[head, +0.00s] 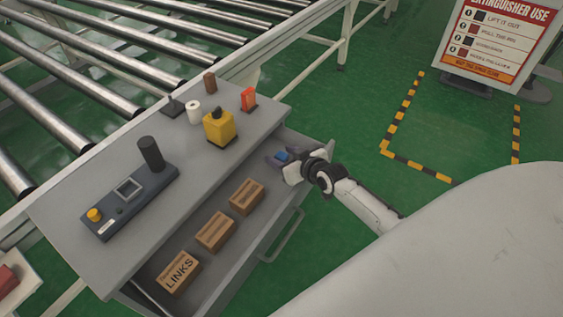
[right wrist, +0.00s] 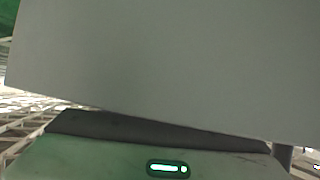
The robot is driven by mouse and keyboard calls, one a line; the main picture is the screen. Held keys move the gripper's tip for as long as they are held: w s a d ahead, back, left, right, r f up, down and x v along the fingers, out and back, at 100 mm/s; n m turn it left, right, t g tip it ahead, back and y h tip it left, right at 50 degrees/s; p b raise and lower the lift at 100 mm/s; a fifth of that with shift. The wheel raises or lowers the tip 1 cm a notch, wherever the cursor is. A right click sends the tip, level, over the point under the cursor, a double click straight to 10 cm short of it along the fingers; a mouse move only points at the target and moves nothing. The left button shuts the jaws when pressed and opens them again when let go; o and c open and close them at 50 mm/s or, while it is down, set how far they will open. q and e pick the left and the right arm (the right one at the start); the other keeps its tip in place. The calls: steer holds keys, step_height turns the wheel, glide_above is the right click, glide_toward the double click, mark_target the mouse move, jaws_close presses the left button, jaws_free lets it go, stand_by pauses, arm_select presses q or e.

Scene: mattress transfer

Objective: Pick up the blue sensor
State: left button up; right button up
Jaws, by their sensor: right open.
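The blue sensor (head: 281,156) is a small blue block at the far right end of the open grey drawer (head: 225,262), in the head view. My right gripper (head: 284,163) is open and right at the sensor. The sensor shows close by its fingers; I cannot tell whether they touch it or stand around it. The gripper hides part of the sensor and that drawer corner. The right wrist view shows no clear sensor, only a plain grey surface filling the upper part. My left gripper is out of view.
Several wooden boxes, one marked LINKS (head: 178,272), lie in the drawer. The grey tabletop (head: 165,215) above holds a control box (head: 130,203), a yellow item (head: 219,128) and a red item (head: 249,98). A roller conveyor (head: 120,50) runs behind. Green floor lies right.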

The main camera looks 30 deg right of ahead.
steer(key=shift+w, duration=0.1)
steer(key=c, duration=1.3)
